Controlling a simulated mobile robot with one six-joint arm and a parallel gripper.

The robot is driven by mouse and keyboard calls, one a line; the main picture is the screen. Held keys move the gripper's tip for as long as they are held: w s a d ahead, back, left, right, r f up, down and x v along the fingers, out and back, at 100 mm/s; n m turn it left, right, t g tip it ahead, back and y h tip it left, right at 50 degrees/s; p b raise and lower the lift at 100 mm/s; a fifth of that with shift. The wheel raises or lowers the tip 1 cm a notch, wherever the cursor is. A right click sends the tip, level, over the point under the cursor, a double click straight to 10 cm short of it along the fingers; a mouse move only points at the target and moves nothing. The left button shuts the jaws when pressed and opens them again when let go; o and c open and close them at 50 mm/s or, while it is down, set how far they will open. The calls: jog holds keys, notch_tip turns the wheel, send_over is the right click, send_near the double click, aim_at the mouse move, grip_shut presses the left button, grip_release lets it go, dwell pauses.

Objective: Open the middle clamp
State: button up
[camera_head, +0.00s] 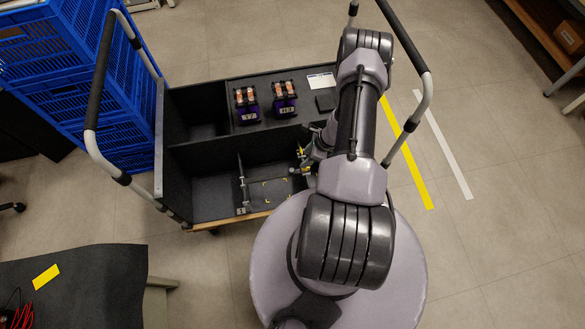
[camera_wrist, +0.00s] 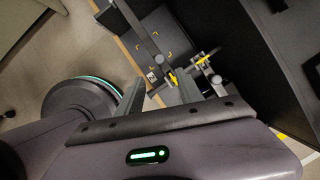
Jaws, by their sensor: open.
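My gripper (camera_wrist: 172,90) is open in the wrist view, with its two grey fingers apart and nothing held between them. Just beyond the fingertips is a clamp with a yellow tip (camera_wrist: 173,79) on a dark bar. A second yellow-tipped part (camera_wrist: 202,61) sits to its right, by a silver fitting. I cannot tell which of these is the middle clamp, or whether it is open. In the head view, yellow clamp parts (camera_head: 301,152) show at the right of the cart's front compartment, partly hidden by my arm. A grey metal bar (camera_head: 242,182) stands farther left.
The black cart (camera_head: 190,148) has walled compartments and tall handles on both sides. Two purple blocks with copper tops (camera_head: 246,104) (camera_head: 285,98) stand on its back shelf by a white card (camera_head: 321,80). Blue crates (camera_head: 60,45) stand left. Yellow corner marks (camera_wrist: 167,45) lie on the compartment floor.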

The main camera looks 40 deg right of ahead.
aim_at(292, 170)
jog(key=b+x, duration=0.4)
jog(key=x, duration=0.8)
jog(key=shift+w+a+f+b, duration=0.1)
jog(key=shift+f+b, duration=0.05)
jog(key=shift+b, duration=0.2)
grip_shut()
dwell(0.5)
